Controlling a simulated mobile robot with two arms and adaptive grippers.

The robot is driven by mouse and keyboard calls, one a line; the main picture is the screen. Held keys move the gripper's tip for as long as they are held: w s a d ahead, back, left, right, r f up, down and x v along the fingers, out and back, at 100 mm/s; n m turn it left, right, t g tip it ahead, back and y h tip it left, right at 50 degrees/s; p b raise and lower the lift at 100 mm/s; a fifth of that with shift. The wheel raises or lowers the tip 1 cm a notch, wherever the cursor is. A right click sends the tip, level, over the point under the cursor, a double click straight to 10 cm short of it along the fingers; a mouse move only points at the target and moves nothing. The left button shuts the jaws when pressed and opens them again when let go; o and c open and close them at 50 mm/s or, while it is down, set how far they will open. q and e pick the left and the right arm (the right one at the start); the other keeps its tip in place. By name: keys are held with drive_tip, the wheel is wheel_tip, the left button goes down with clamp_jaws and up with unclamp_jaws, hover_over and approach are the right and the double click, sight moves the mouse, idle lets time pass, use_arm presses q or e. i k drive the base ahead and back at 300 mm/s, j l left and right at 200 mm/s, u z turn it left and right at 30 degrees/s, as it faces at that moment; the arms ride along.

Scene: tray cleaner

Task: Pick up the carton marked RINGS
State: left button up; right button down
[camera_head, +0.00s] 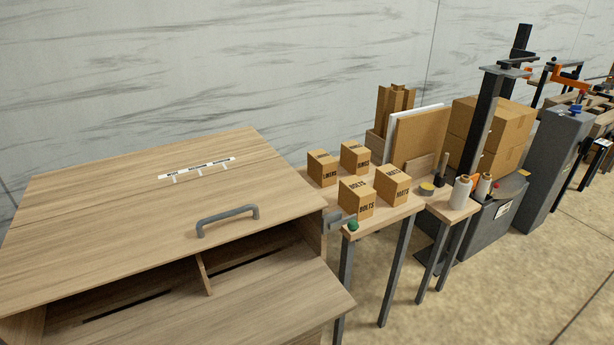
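Several small brown cardboard cartons stand on a small wooden table right of centre. The back carton (354,157) has a small side label that seems to read RINGS, though the print is hard to make out. The carton marked LINERS (322,167) stands to its left. The carton marked BOLTS (356,197) stands in front, and another carton (392,185) with a label I cannot read clearly is at the right. All are upright. Neither of my grippers is in view.
A wooden cabinet (120,215) with a grey handle (228,218) fills the left foreground. A green knob (353,225) is at the small table's front corner. Boards (414,140), wrap rolls (461,192) and large boxes (487,130) crowd the right. Bare floor lies at the lower right.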

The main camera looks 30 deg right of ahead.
sight(355, 159)
drive_tip(key=i+l+u, duration=0.15)
drive_tip(key=l, duration=0.5)
drive_tip(key=l+u, duration=0.1)
drive_tip(key=l, duration=0.5)
drive_tip(key=i, duration=0.05)
